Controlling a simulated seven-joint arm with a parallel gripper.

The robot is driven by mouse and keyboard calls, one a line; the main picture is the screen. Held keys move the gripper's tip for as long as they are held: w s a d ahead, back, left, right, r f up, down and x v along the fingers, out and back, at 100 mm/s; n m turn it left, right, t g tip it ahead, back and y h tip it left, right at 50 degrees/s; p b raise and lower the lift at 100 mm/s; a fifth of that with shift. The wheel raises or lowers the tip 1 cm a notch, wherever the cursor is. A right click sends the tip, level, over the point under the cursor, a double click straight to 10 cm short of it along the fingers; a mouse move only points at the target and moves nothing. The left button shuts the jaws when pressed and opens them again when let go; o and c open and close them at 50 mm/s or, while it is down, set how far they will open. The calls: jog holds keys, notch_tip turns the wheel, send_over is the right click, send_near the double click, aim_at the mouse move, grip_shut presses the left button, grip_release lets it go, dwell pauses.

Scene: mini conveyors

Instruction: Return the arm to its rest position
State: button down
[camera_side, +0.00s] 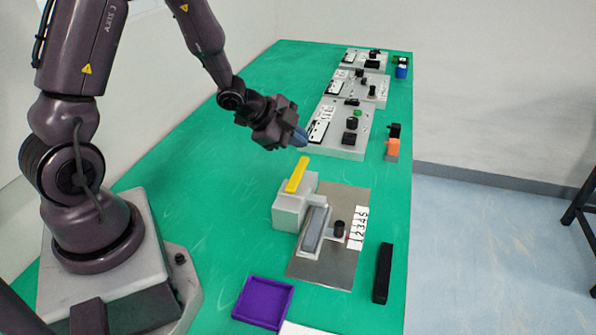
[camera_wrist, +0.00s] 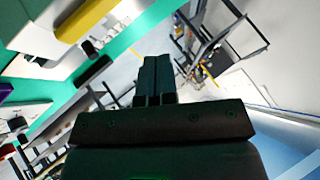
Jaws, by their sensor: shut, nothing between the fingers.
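My gripper (camera_side: 301,138) hangs in the air above the green table (camera_side: 190,160) in the side view, in front of the grey control boxes and behind the box with the yellow bar. Its fingers are together and hold nothing. In the wrist view, the two dark fingers (camera_wrist: 154,80) lie side by side with no gap between them. My arm is bent, reaching out from its base at the left. The fingers appear clear of the table and of the devices around them.
Control boxes (camera_side: 346,150) line the far right. A purple tray (camera_side: 263,302) and a black block (camera_side: 383,273) lie nearer. The table's left middle is clear.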

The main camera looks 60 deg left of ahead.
jog(key=s+a+r+n+g+y, duration=0.3)
jog(key=s+n+g+y, duration=0.15)
jog(key=s+n, duration=0.3)
jog(key=s+d+r+n+h, duration=0.1)
jog(key=s+d+r, duration=0.4)
jog(key=r, duration=0.3)
jog(key=s+d+r+n+t+h, duration=0.1)
jog(key=s+d+r+n+h, duration=0.1)
jog(key=s+d+r, duration=0.4)
notch_tip(320, 180, up, 3)
jog(key=shift+s+d+f, duration=0.1)
jog(key=shift+s+d, duration=0.1)
jog(key=shift+d, duration=0.85)
